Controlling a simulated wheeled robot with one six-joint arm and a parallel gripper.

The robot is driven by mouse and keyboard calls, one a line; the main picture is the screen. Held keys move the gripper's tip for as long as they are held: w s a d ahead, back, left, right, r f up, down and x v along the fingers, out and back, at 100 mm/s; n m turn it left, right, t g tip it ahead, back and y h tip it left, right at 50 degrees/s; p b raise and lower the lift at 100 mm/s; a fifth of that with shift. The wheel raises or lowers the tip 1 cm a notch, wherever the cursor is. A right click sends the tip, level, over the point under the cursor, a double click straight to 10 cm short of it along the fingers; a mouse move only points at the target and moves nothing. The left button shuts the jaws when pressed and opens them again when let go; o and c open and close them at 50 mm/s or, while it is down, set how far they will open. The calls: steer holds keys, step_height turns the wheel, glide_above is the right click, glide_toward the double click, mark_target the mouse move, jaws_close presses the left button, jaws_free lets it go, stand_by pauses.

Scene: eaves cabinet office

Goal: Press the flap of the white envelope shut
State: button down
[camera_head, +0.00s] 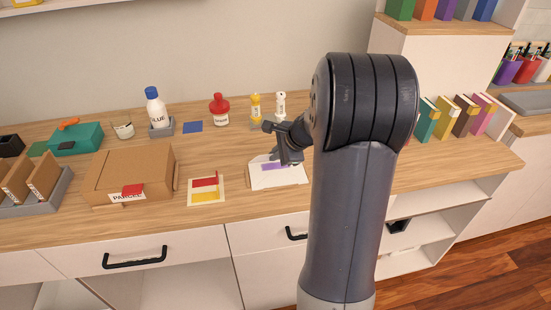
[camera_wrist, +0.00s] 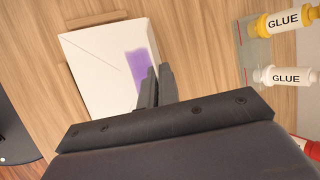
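The white envelope (camera_head: 268,181) lies on the wooden counter, partly behind my arm in the head view. It fills the upper left of the wrist view (camera_wrist: 95,70), with a purple patch (camera_wrist: 141,66) near its right side and a thin slanting line across its white face. I cannot tell how far the flap is raised. My gripper (camera_head: 290,157) is over the envelope, pointing down. In the wrist view its two fingertips (camera_wrist: 158,72) are together beside the purple patch, with nothing seen between them. Whether they touch the paper is unclear.
Wooden strips (camera_wrist: 98,20) edge the envelope. Behind are yellow (camera_head: 255,107) and white (camera_head: 280,106) glue bottles and a red-capped bottle (camera_head: 219,110). Left are a card with red and yellow patches (camera_head: 206,199) and a cardboard parcel (camera_head: 130,175). Books (camera_head: 448,118) stand at right.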

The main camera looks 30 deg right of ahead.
steer(key=shift+s+a+f+n+t+h+b, duration=0.1)
steer(key=shift+s+f+n+t+b, duration=0.3)
steer(key=shift+b, duration=1.6)
steer(key=shift+s+f+m+t+h+b, duration=0.15)
steer(key=shift+t+b, duration=0.5)
steer(key=shift+b, duration=1.3)
steer(key=shift+s+a+f+n+t+h+b, duration=0.15)
steer(key=shift+f+t+b, duration=0.3)
steer(key=shift+b, duration=1.55)
steer(key=t+b, duration=0.1)
steer(key=b, duration=0.2)
steer(key=shift+s+r+b, duration=0.15)
steer(key=shift+r+b, duration=0.1)
steer(key=shift+b, duration=0.65)
steer(key=c, duration=2.1)
jaws_free()
steer(key=o, duration=0.4)
steer(key=shift+p, duration=0.45)
steer(key=shift+r+p, duration=0.25)
steer(key=shift+p, duration=0.8)
steer(key=shift+r+g+p, duration=0.1)
steer(key=shift+g+p, duration=0.2)
steer(key=shift+p, duration=0.75)
steer(key=p, duration=0.2)
steer(key=g+p, duration=0.1)
steer(key=p, duration=0.2)
steer(key=shift+w+d+r, duration=0.1)
steer(key=shift+w+r, duration=0.2)
steer(key=shift+w, duration=0.05)
